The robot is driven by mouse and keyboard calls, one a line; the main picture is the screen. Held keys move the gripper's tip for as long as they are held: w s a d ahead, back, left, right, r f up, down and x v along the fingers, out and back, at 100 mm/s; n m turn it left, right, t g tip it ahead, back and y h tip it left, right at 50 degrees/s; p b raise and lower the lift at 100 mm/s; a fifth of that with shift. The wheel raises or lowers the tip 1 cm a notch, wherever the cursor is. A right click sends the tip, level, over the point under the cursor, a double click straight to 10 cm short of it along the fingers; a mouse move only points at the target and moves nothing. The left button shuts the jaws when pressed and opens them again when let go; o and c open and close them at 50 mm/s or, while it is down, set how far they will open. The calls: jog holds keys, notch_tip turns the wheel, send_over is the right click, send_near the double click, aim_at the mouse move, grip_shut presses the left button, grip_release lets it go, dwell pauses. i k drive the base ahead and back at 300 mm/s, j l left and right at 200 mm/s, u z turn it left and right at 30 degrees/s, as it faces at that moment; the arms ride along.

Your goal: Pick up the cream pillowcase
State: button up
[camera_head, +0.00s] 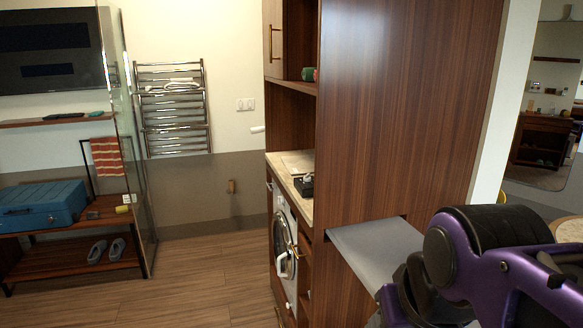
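I cannot pick out a cream pillowcase for certain. A whitish folded cloth (172,85) lies over the upper bars of the metal towel rack (150,123) on the back wall. It is too small to tell what it is. A flat pale item (297,161) also lies on the counter above the washing machine, and I cannot tell what it is. Part of my purple and black arm fills the lower right. My gripper is not visible, so I cannot say whether it is open or shut.
A tall wooden cabinet (405,110) stands in front, with a grey shelf (375,245) at its side. A washing machine (285,235) sits under the counter (300,183). At left, a glass panel (129,130) and a bench with a blue suitcase (42,205). The middle floor is clear.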

aim_at(299, 165)
jog(key=i+j+u, duration=0.4)
jog(key=i+j, duration=0.25)
jog(key=j, duration=0.2)
jog(key=i+j+u, duration=0.4)
jog(key=i+j, duration=0.35)
jog(key=i, duration=1.15)
jog(key=i+z, duration=0.4)
jog(key=i+j+z, duration=0.2)
jog(key=i+z, duration=0.45)
jog(key=z, duration=0.25)
jog(key=i+j+z, duration=0.1)
jog(key=z, duration=0.35)
jog(key=i+j+z, duration=0.15)
jog(key=z, duration=0.3)
jog(key=i+j+z, duration=0.2)
jog(key=z, duration=0.25)
jog(key=i+j+z, duration=0.1)
jog(key=j+z, duration=0.15)
jog(key=z, duration=0.2)
jog(key=k+j+z, duration=0.1)
jog(key=k+j, duration=0.15)
jog(key=k+j+z, duration=0.15)
jog(key=j, duration=0.3)
jog(key=k, duration=0.05)
